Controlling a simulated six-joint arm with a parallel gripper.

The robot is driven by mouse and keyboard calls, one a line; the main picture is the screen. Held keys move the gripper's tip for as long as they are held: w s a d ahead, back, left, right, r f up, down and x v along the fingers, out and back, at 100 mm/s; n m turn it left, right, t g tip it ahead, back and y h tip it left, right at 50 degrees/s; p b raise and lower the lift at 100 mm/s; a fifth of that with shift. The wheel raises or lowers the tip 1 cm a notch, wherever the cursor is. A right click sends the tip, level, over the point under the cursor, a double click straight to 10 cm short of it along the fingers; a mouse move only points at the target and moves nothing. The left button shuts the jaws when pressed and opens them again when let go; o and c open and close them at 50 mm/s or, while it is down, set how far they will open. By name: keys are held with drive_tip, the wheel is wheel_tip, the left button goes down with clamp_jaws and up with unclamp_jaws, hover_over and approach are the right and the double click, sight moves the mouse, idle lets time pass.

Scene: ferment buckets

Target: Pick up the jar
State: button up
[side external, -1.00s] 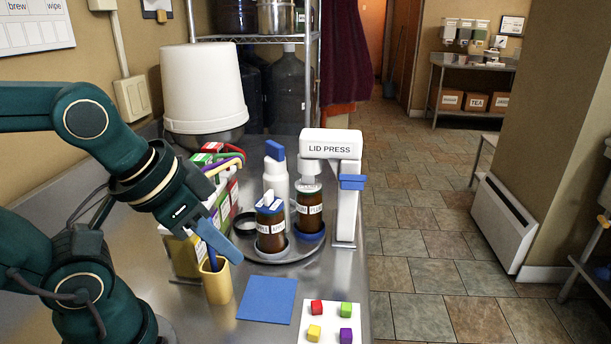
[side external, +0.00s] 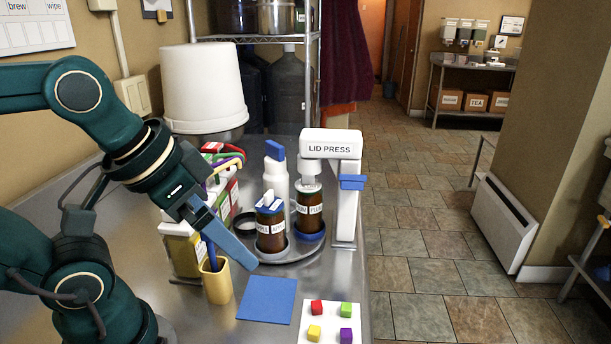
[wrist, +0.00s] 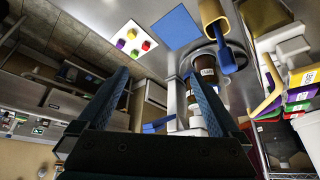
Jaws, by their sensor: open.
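Two brown labelled jars stand on a round grey turntable (side external: 285,257). The nearer jar (side external: 270,236) has a blue-and-white top. The other jar (side external: 310,212) stands behind it to the right, beneath the head of the white lid press (side external: 347,205). My gripper (side external: 245,258) is left of the nearer jar, pointing down and to the right, apart from it. In the wrist view my gripper (wrist: 157,72) is open with nothing between its fingers. A brown jar (wrist: 208,74) shows there beside the right finger; its lower part is partly covered.
A yellow cup (side external: 218,286) with a blue item stands close to my gripper. A blue mat (side external: 267,300) and a white board (side external: 330,334) with several coloured cubes lie in front. A white bucket (side external: 203,88) is at the back.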

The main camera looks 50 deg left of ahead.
wheel_tip(320, 180, up, 9)
drive_tip(key=m+t+y, duration=0.2)
drive_tip(key=m+y, duration=1)
drive_tip(key=m, duration=1.3)
hover_over(269, 211)
drive_tip(key=d, duration=0.2)
drive_tip(key=f, duration=1)
drive_tip(key=s+f, duration=0.1)
drive_tip(key=f, duration=0.5)
drive_tip(key=shift+s+a, duration=0.1)
drive_tip(key=shift+a, duration=0.05)
drive_tip(key=shift+a+f, duration=0.25)
drive_tip(key=shift+f, duration=0.1)
drive_tip(key=shift+w+x, duration=0.2)
drive_tip(key=shift+x, duration=2.15)
drive_tip(key=shift+d, duration=0.15)
drive_tip(key=shift+c, duration=0.3)
